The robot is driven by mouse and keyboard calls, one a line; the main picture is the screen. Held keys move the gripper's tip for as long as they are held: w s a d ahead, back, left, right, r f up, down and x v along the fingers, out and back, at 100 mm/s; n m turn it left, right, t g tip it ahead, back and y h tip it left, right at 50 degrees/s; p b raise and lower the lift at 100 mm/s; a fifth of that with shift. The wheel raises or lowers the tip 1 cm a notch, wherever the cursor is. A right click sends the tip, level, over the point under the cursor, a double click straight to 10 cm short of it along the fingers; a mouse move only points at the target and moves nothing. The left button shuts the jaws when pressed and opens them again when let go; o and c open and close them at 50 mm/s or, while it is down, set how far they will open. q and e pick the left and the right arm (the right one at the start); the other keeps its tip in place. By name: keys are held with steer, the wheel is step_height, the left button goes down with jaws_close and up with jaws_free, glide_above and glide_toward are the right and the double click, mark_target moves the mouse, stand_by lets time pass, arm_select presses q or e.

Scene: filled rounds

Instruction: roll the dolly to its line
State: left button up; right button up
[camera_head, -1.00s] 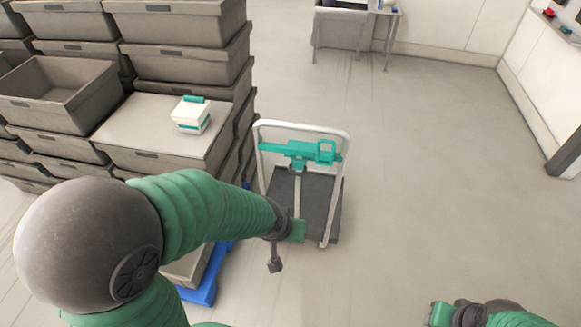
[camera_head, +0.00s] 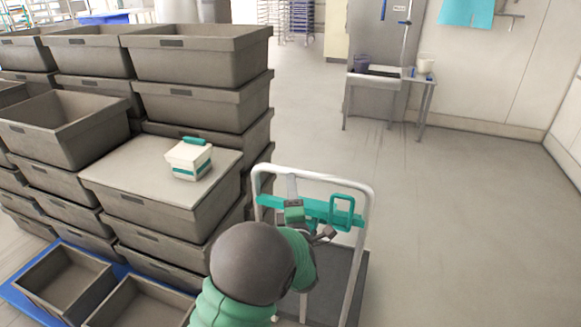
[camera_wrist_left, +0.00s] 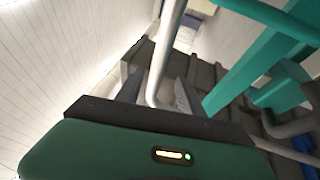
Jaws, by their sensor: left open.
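The dolly has a white tubular push frame (camera_head: 368,205) with a teal crossbar (camera_head: 270,202) and a dark flat deck (camera_head: 355,268). It stands right of the stacked crates in the head view. My left gripper (camera_head: 322,234) is open, close to the frame just below the crossbar, partly hidden by my forearm. In the left wrist view, the white tube (camera_wrist_left: 167,50) and the teal crossbar (camera_wrist_left: 245,70) pass close in front of the gripper body; I cannot tell whether they touch it. My right gripper is out of view. I cannot make out a floor line.
Stacked grey crates (camera_head: 195,55) stand left, beside the dolly. A white and teal box (camera_head: 188,160) sits on a covered stack (camera_head: 120,175). A blue pallet (camera_head: 25,300) shows at lower left. A small table (camera_head: 405,78) stands at the back. Floor right of the dolly is clear.

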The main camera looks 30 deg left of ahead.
arm_select(q)
steer(key=x, duration=0.9)
steer(key=shift+w+r, duration=0.1)
steer(key=shift+c, duration=0.4)
steer(key=shift+d, duration=0.1)
jaws_close()
steer(key=shift+f, duration=0.25)
